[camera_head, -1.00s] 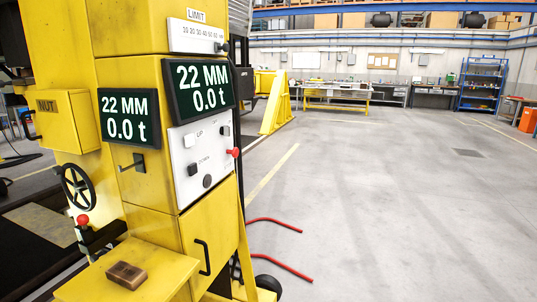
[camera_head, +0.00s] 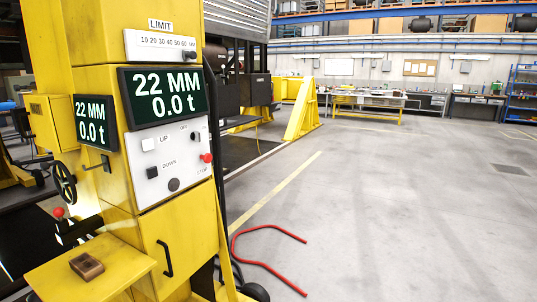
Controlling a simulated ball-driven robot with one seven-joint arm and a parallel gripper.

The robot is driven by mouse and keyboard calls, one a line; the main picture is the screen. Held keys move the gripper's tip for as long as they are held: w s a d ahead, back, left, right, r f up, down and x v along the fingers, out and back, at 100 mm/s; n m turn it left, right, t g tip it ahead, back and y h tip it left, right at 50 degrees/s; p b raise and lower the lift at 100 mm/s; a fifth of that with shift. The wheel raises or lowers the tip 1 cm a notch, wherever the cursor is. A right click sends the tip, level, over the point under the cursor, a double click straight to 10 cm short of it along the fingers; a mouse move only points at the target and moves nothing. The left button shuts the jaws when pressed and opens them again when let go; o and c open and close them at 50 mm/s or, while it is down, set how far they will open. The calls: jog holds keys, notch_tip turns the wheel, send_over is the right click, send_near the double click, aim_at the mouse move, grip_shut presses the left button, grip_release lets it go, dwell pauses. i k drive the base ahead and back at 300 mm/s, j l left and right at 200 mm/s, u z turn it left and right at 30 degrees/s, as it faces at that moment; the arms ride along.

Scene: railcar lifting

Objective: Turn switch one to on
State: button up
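A yellow lifting column (camera_head: 90,40) stands at the left with a white control panel (camera_head: 170,165) on its front. The panel has a small dark rotary switch (camera_head: 195,137) at upper right with a tiny label beside it. I cannot read its position surely. A white UP button (camera_head: 148,145), a dark DOWN button (camera_head: 152,172), a dark round knob (camera_head: 173,184) and a red STOP button (camera_head: 206,158) are also on it. The display (camera_head: 165,95) above reads 22 MM and 0.0 t. My gripper is not in view.
A LIMIT scale (camera_head: 160,44) with a dark knob is above the display. A handwheel (camera_head: 64,181) and a yellow shelf holding a brown block (camera_head: 86,266) are at lower left. Red bent bars (camera_head: 270,265) lie on the floor. The floor at right is clear.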

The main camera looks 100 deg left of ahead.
aim_at(196, 136)
jog(key=i+u, duration=0.15)
jog(key=u, duration=0.25)
jog(key=i+u, duration=0.15)
jog(key=u, duration=0.25)
jog(key=i+u, duration=0.15)
jog(key=u, duration=0.25)
jog(key=i+l+u, duration=0.1)
jog(key=u, duration=2.1)
jog(key=i+l+u, duration=0.1)
jog(key=l, duration=0.3)
